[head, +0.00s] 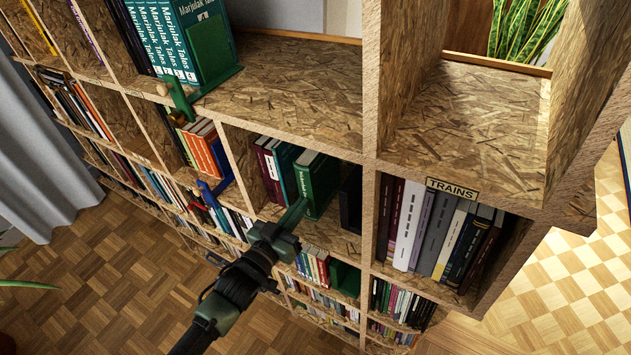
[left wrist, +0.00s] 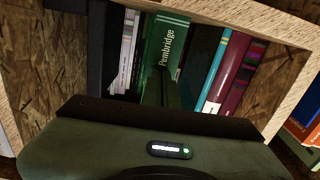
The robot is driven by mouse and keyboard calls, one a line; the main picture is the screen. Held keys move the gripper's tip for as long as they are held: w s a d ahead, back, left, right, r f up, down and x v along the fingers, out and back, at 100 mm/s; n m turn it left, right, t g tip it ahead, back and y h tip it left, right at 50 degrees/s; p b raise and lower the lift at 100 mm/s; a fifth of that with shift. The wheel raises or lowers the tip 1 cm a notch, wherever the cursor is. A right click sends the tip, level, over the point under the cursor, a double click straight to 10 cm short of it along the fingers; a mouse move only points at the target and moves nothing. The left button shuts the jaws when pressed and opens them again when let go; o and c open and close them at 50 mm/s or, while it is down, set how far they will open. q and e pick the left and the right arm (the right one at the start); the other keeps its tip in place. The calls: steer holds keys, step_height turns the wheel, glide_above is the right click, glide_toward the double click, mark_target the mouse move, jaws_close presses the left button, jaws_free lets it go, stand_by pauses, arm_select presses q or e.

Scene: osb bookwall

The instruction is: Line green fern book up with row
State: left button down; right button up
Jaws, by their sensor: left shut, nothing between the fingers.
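The green book (head: 320,180) stands upright in a middle cubby of the bookwall, at the right end of a short row. Its spine seems to stand forward of the dark teal book (head: 286,166) beside it. In the left wrist view the green spine (left wrist: 171,32) reads "Pembridge". My left gripper (head: 296,212) is shut and empty, with its narrow fingers pointing at the lower part of this spine. I cannot tell whether they touch it. In the left wrist view the fingers (left wrist: 162,88) hide part of the spine. My right gripper is not in view.
A black bookend-like piece (head: 350,200) stands right of the green book. Maroon books (head: 265,165) stand left. The cubby's wood dividers (head: 370,190) are close on both sides. A blue piece (head: 212,190) and a green one (head: 180,98) jut from cubbies at left.

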arm_select(q)
steer(key=shift+w+d, duration=0.15)
steer(key=shift+s+a+p, duration=0.3)
steer(key=shift+s+p, duration=0.1)
steer(key=shift+s, duration=0.05)
steer(key=p+v, duration=0.1)
steer(key=v, duration=0.2)
steer(key=shift+s+a, duration=0.15)
